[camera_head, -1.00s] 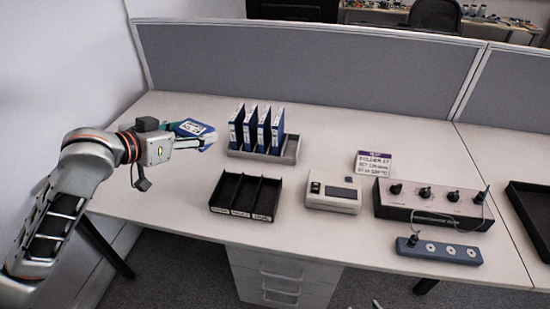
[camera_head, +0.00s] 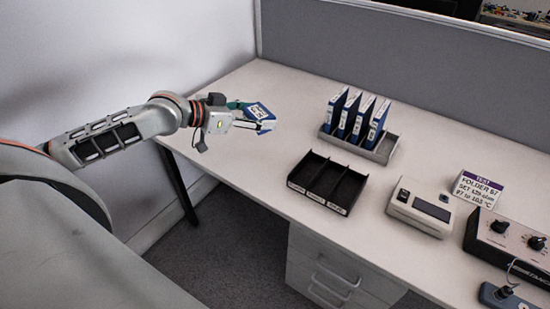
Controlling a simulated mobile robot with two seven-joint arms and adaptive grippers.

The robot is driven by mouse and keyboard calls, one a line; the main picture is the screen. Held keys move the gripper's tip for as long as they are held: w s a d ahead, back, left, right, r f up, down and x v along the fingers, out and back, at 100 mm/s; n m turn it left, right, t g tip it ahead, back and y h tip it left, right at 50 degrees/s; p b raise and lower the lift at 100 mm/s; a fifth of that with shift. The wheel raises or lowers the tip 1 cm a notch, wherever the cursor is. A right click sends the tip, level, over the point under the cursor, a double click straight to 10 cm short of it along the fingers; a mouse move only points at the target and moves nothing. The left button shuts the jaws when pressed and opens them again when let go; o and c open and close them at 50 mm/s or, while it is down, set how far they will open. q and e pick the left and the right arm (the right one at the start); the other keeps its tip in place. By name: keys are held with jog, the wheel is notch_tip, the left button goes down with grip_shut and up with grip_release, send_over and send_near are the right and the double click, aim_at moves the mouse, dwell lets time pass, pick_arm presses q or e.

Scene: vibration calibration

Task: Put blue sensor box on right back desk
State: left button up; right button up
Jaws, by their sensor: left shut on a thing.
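The blue sensor box (camera_head: 259,112), with a white label, is in my left gripper (camera_head: 262,122). The gripper is shut on it and holds it over the left part of the desk (camera_head: 240,160). The gripper hides part of the box. The desk stands against a grey partition, and its left edge is close to the white wall. My right gripper is out of view.
Several blue folders (camera_head: 357,115) stand in a grey rack (camera_head: 385,149). In front are a black divided tray (camera_head: 327,182), a white meter (camera_head: 420,206), a sign (camera_head: 477,187) and a knobbed control box (camera_head: 507,240). A drawer unit (camera_head: 335,270) stands underneath. Bare desk lies between box and tray.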

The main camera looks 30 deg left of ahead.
pick_arm(q)
jog(key=b, duration=0.2)
send_over(261, 169)
notch_tip(261, 169, down, 12)
jog(key=shift+r, duration=0.2)
jog(key=shift+f+b, duration=0.3)
jog(key=shift+f, duration=0.1)
notch_tip(261, 169, down, 6)
jog(key=shift+r+b, duration=0.2)
jog(key=shift+b, duration=0.7)
jog(key=shift+r, duration=0.15)
jog(key=shift+f, duration=0.3)
jog(key=o, duration=1.2)
jog(key=shift+r, duration=0.1)
